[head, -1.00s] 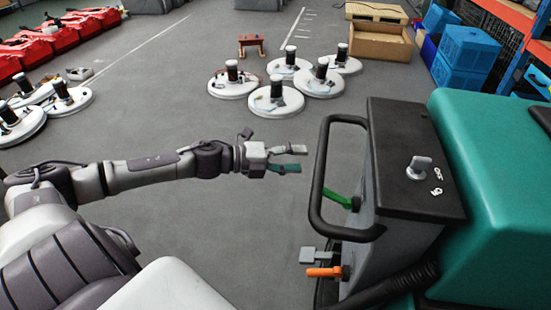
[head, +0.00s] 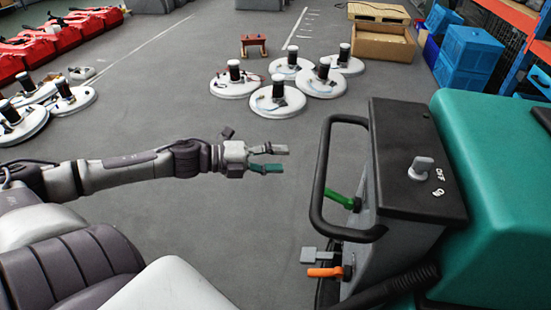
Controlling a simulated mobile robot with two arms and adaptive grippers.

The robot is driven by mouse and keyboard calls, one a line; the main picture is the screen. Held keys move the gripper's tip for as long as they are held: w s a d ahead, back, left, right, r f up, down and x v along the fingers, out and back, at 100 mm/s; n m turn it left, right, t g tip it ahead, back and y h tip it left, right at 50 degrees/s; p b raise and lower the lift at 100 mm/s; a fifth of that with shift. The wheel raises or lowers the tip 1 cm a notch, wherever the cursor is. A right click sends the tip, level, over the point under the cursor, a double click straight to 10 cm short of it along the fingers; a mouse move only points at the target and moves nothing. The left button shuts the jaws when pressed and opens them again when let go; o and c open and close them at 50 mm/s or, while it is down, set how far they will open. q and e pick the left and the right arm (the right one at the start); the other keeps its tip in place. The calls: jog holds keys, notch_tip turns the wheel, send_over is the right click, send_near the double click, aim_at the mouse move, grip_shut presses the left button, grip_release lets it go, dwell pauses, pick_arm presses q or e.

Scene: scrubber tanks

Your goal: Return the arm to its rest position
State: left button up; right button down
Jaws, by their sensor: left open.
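My left arm (head: 120,172) reaches in from the left in the head view, stretched out roughly level over the grey floor. My left gripper (head: 278,159) is at its end, open and empty, with a grey finger above and a teal one below. It is in free air, left of the black handle bar (head: 317,190) of the teal scrubber machine (head: 485,150), and touches nothing. My right gripper does not show.
Several round white units (head: 278,101) stand farther off on the floor. Blue crates (head: 467,55) stand at back right. The floor below the gripper is clear.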

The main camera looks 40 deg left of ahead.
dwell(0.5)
pick_arm(q)
jog(key=a+f+n+t+y, duration=0.2)
jog(key=a+f+n+y, duration=0.6)
jog(key=a+f, duration=0.6)
jog(key=s+a+f+n+g+y, duration=0.15)
jog(key=s+f+n, duration=0.4)
jog(key=f, duration=0.65)
jog(key=s+f+n+g+y, duration=0.2)
jog(key=s+f+n+y, duration=0.3)
jog(key=f, duration=0.6)
jog(key=s+d+f+n+g+h, duration=0.1)
jog(key=s+d+f+n+g, duration=0.15)
jog(key=s+d+f, duration=0.45)
jog(key=s+d+f+n+g+h, duration=0.1)
jog(key=s+d+f+g, duration=0.25)
jog(key=s+f, duration=0.6)
jog(key=s+d+f+n+g+h, duration=0.1)
jog(key=s+d+f, duration=0.2)
jog(key=s+d, duration=0.3)
jog(key=s+d+f+n+g, duration=0.1)
jog(key=s+d+f+g, duration=0.1)
jog(key=s+d+f, duration=0.2)
jog(key=s+d, duration=0.3)
jog(key=d, duration=0.3)
jog(key=shift+n+h, duration=0.35)
jog(key=shift+n, duration=0.05)
